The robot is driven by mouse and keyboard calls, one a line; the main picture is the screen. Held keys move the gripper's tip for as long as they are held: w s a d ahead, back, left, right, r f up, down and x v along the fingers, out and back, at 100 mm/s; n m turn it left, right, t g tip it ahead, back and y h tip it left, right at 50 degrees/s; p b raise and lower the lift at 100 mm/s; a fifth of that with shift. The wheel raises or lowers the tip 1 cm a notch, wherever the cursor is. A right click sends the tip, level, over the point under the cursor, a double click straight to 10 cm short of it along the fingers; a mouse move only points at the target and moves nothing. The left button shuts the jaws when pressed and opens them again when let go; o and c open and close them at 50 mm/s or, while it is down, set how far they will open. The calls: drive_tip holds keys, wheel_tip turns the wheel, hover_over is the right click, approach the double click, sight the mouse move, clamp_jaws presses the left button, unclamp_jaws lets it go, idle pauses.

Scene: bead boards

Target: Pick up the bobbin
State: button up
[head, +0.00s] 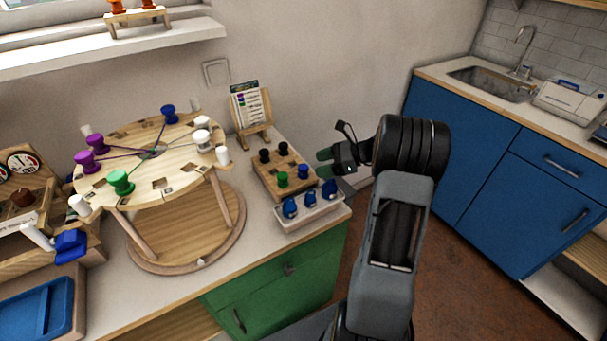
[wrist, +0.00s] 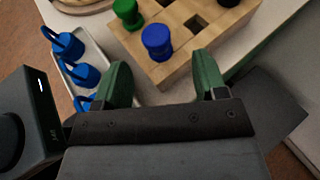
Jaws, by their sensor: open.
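A wooden block (head: 262,178) on the counter holds a blue bobbin (head: 302,171), a green bobbin (head: 282,180) and two black bobbins (head: 265,155). My gripper (head: 323,162) is open and empty just right of the block. In the wrist view, the blue bobbin (wrist: 157,40) stands upright near the block's corner, ahead of the gap between my green fingertips (wrist: 162,66). The fingers do not touch it. The green bobbin (wrist: 127,12) stands beyond it to the left. More bobbins in purple (head: 90,160), blue, green and white stand around the round raised board (head: 150,170).
A white tray (head: 300,222) of blue looped pieces stands in front of the block, close to my gripper's left in the wrist view (wrist: 62,75). A card on a small easel (head: 252,112) stands behind. The counter's right edge lies near my gripper.

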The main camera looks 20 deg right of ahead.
sight(303, 169)
drive_tip(key=shift+x, duration=3.2)
drive_tip(key=shift+s, duration=0.15)
drive_tip(key=shift+c, duration=0.4)
drive_tip(key=c, duration=0.9)
